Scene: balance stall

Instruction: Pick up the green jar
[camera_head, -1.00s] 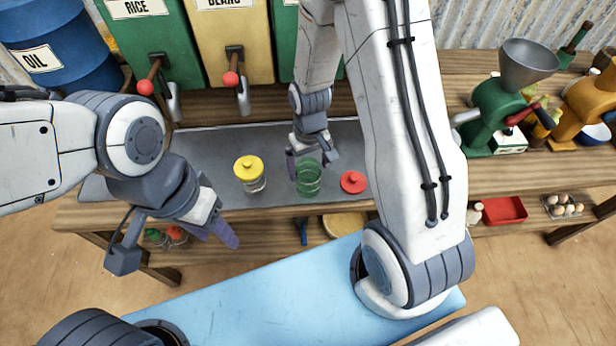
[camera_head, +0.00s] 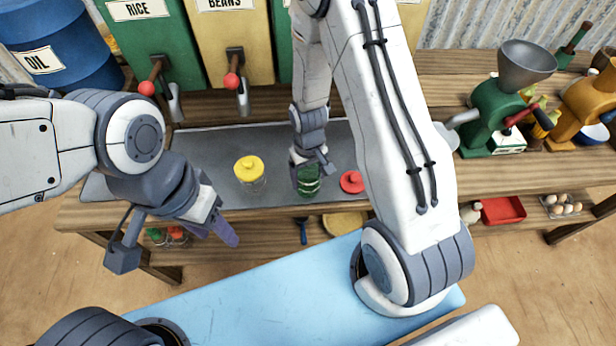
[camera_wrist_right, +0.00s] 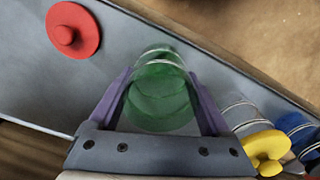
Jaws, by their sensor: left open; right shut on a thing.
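The green jar (camera_head: 308,186) is a see-through green glass jar without a lid, standing on the grey mat (camera_head: 220,140). My right gripper (camera_head: 307,172) comes down on it from above. In the right wrist view the jar (camera_wrist_right: 160,95) sits between the two purple fingers of my right gripper (camera_wrist_right: 161,98), which is shut on it. The gripper hides the jar's upper part in the head view. My left gripper (camera_head: 175,250) is open and empty, in front of the table at the left.
A clear jar with a yellow lid (camera_head: 249,168) stands left of the green jar. A red lid (camera_head: 352,182) lies close to its right. Dispensers stand behind, and a green grinder (camera_head: 495,112) stands at the right.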

